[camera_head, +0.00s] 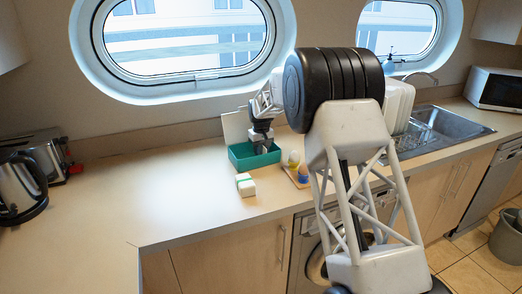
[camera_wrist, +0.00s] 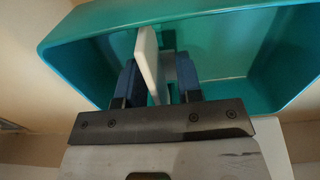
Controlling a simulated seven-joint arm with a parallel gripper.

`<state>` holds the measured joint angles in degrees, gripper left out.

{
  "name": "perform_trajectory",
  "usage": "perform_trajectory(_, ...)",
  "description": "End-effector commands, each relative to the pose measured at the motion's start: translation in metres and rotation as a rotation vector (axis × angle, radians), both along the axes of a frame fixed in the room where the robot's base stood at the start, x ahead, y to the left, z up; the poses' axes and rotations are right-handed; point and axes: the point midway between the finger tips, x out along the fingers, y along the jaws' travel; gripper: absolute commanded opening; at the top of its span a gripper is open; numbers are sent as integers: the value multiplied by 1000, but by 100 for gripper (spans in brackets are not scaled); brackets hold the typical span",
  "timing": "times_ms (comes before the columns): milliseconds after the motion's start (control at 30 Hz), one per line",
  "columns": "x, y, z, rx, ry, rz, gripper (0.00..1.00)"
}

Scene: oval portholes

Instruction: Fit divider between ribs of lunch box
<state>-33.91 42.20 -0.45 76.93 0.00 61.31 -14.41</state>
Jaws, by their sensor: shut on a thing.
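The teal lunch box (camera_head: 240,154) sits on the counter below the left porthole. It also fills the upper part of the wrist view (camera_wrist: 75,68), open toward the camera. My gripper (camera_head: 262,149) points down into the box. In the wrist view my gripper (camera_wrist: 157,66) is shut on the white divider (camera_wrist: 147,52), a thin upright panel between the blue fingers. The divider reaches into the box opening near its middle. I cannot make out the ribs, nor whether the divider's lower edge touches the box. The divider is not clear in the head view.
A white block with a green band (camera_head: 245,185) lies in front of the box. A small tray (camera_head: 297,178) with egg-like items stands to its right. A pale panel (camera_head: 236,125) stands behind the box. A kettle (camera_head: 20,185) and toaster are far left; the counter between is clear.

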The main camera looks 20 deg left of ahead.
Motion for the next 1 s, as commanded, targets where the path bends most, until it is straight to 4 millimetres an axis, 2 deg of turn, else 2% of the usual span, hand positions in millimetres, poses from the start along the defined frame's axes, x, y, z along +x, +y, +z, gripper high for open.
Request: perform_trajectory(1000,0,0,-10,0,0,0,10)
